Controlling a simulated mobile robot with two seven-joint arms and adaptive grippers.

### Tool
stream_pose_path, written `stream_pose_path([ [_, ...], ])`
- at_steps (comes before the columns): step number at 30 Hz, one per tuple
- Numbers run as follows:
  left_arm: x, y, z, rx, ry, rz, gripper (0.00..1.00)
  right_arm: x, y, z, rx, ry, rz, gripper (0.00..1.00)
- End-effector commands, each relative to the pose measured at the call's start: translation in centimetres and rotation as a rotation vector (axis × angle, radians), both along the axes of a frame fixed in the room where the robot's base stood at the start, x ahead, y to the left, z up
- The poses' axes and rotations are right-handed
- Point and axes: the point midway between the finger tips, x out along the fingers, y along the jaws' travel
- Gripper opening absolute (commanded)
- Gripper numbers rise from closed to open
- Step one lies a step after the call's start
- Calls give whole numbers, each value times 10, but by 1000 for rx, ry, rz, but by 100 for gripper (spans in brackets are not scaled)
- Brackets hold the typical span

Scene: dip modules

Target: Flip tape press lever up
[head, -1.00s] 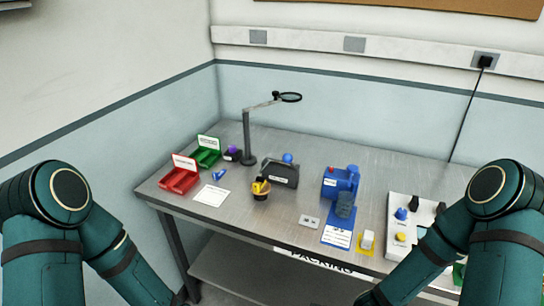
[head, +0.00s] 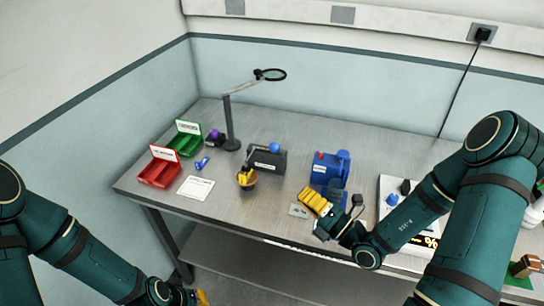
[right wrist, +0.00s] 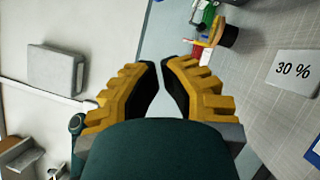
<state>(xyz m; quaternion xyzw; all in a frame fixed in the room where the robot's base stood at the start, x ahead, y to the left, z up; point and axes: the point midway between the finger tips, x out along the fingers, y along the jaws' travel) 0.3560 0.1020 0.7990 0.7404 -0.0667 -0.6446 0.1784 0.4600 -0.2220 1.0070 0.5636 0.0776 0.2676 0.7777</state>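A dark boxy unit with a white label (head: 266,161) and a blue ball knob (head: 274,147) stands mid-table, its knob at the top. To its right stands a blue device (head: 331,168) with a small red part and an upright blue arm (head: 344,160). I cannot tell for sure which is the tape press. My right gripper (head: 308,200) is over the table's front, in front of the blue device and apart from both. In the right wrist view its yellow fingers (right wrist: 160,68) are slightly apart, nothing between them. My left gripper (head: 196,297) barely shows at the bottom edge.
A cup of tools (head: 247,181) stands left of my right gripper. A grey "30 %" plate (right wrist: 293,76) lies near it. Red (head: 159,172) and green (head: 185,144) bins, a paper (head: 196,188) and a magnifier lamp (head: 231,125) are left. A white control panel (head: 386,206) is right.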

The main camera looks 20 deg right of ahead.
Motion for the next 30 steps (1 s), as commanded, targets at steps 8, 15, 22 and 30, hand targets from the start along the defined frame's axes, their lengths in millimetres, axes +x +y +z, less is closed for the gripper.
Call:
stream_pose_path([
  [8,0,0,0,0,0,0,0,2,3,0,-3,-1,4,0],
  [15,-1,0,-2,0,2,-2,0,29,19,6,-3,-3,7,0],
  [22,-2,0,-4,0,3,-2,0,67,43,15,-3,-4,9,0],
  [30,-2,0,-6,-1,5,-4,0,106,47,27,-4,-4,4,0],
])
